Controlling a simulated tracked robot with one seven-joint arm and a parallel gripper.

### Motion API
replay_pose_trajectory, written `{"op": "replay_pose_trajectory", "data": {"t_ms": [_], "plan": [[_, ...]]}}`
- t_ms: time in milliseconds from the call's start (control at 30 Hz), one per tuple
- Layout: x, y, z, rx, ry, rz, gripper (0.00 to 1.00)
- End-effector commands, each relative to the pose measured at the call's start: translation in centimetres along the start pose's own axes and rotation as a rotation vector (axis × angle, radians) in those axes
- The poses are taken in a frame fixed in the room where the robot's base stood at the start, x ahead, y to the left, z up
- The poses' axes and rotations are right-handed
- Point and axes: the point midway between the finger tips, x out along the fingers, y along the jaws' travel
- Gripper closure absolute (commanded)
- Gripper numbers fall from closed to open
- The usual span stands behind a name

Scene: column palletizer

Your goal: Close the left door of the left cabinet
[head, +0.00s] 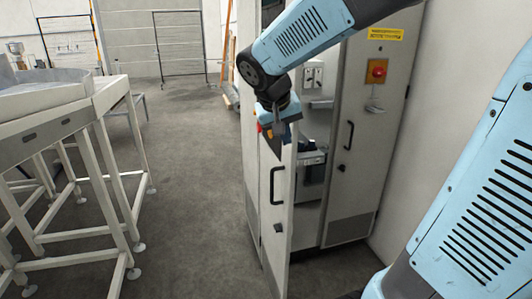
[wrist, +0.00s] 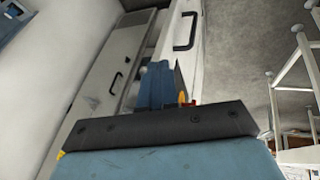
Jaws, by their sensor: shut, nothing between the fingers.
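The grey cabinet (head: 334,185) stands at the right of the head view. Its left door (head: 275,215) is swung open toward me and carries a black handle (head: 277,185). In the wrist view the open door (wrist: 203,75) lies just right of the fingers, its handle (wrist: 185,32) near the top. My gripper (head: 275,130) is shut and empty, at the upper part of the open door. The fingers also show in the wrist view (wrist: 158,85). Whether they touch the door I cannot tell; my arm hides part of the cabinet's top.
The cabinet's right door (head: 365,130) looks closed and bears a red knob (head: 378,72) and a black handle (head: 347,135). A white wall (head: 455,110) is close on the right. A metal-framed table (head: 60,130) stands at left, with clear floor (head: 185,170) between.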

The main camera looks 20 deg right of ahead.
Motion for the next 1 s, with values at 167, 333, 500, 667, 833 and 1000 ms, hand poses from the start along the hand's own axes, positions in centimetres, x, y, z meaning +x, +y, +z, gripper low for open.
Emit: {"op": "replay_pose_trajectory", "data": {"t_ms": [167, 333, 500, 667, 833, 1000], "plan": [[2.5, -3.2, -4.3, -0.006, 0.009, 0.070, 1.00], [4.8, -6.3, -7.7, -0.005, 0.035, 0.117, 1.00], [6.5, -8.7, -9.8, 0.000, 0.061, 0.139, 1.00], [7.2, -9.6, -10.6, 0.004, 0.073, 0.147, 1.00], [8.5, -9.5, -10.7, 0.005, 0.072, 0.149, 1.00], [11.1, -9.1, -10.9, 0.004, 0.072, 0.149, 1.00]]}}
